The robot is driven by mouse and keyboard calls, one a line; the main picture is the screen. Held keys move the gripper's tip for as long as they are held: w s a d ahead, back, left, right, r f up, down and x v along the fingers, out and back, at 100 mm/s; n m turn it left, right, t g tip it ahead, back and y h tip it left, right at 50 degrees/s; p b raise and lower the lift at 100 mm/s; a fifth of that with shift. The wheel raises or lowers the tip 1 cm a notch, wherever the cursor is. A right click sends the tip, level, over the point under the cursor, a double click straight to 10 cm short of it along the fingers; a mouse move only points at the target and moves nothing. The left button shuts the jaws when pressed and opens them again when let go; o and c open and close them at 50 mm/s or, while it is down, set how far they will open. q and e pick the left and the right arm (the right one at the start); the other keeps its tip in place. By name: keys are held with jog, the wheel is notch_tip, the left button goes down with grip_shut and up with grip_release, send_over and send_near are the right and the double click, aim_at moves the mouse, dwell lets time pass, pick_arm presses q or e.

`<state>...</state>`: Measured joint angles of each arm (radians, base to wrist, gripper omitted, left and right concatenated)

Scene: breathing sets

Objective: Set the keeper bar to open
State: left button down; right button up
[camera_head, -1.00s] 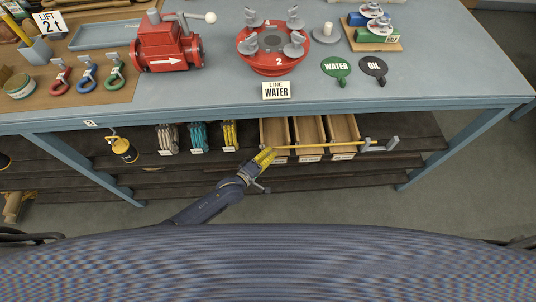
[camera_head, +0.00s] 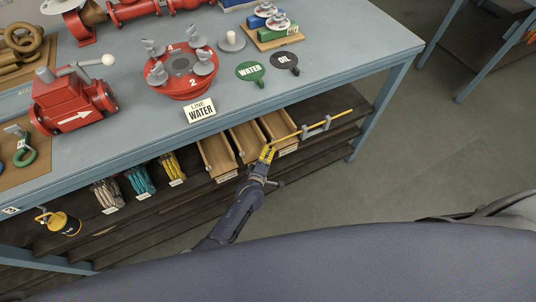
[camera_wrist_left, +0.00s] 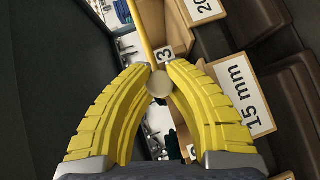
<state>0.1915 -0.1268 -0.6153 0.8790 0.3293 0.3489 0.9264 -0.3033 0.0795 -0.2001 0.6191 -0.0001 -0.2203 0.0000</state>
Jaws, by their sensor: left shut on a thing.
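The keeper bar (camera_head: 318,122) is a thin yellow rod running through a grey bracket (camera_head: 316,129) at the right of the wooden bins. My left gripper (camera_head: 267,153) is at that left end, in front of the bins. In the left wrist view my yellow fingers (camera_wrist_left: 158,82) are closed around a round beige knob (camera_wrist_left: 158,85), with the yellow rod (camera_wrist_left: 145,35) beyond it. My right gripper is not in view.
Three wooden bins, left (camera_head: 217,158), middle (camera_head: 247,143) and right (camera_head: 279,127), stand on the dark shelf under the blue table (camera_head: 345,62). The floor to the right is clear.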

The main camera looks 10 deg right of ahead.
pick_arm(q)
jog(key=shift+s+d+f, duration=0.15)
jog(key=shift+s+d, duration=0.05)
jog(key=shift+d, duration=0.1)
jog(key=c, duration=1.6)
grip_release()
jog(key=o, duration=0.5)
jog(key=shift+w+a, duration=0.15)
jog(key=shift+c, duration=0.2)
jog(key=shift+a, duration=0.1)
jog(key=v, duration=1.2)
